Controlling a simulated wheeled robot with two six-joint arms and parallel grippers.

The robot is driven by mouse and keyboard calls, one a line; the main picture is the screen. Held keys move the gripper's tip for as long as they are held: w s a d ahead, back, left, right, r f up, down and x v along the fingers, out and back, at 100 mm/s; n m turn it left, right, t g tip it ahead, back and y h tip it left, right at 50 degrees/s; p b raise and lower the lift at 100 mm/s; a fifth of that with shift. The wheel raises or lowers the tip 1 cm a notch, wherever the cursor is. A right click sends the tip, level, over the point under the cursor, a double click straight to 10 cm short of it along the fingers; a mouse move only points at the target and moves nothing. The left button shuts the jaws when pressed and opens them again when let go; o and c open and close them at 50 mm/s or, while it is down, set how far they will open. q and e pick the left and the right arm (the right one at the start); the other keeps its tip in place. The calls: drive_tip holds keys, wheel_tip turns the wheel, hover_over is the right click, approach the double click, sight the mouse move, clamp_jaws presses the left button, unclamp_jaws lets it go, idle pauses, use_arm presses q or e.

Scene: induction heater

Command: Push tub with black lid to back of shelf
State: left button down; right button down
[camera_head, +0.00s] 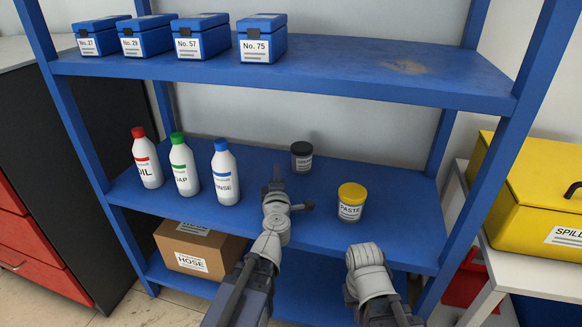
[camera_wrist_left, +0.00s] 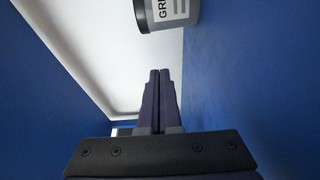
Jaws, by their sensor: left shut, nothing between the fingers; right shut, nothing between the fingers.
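The tub with the black lid (camera_head: 301,157) stands upright on the middle shelf (camera_head: 262,222), near the back.
A yellow-lidded paste tub (camera_head: 351,202) stands front right of the black-lidded tub. Three bottles, red-capped (camera_head: 147,158), green-capped (camera_head: 184,165) and blue-capped (camera_head: 224,173), stand to the left. Blue boxes (camera_head: 262,38) sit on the upper shelf (camera_head: 330,72) above. A hose carton (camera_head: 198,248) is below.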

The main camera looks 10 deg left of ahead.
sight(294, 159)
use_arm(q)
drive_tip(key=shift+a+f, duration=0.25)
drive_tip(key=shift+a, duration=0.05)
drive_tip(key=shift+w, duration=0.5)
drive_tip(key=x, duration=0.8)
drive_tip(key=shift+w+a, duration=0.2)
drive_tip(key=shift+w, duration=0.05)
drive_tip(key=d, duration=0.3)
drive_tip(key=shift+w, duration=0.15)
drive_tip(key=shift+d, duration=0.4)
drive_tip(key=shift+d, duration=1.2)
drive_tip(key=shift+a, duration=0.1)
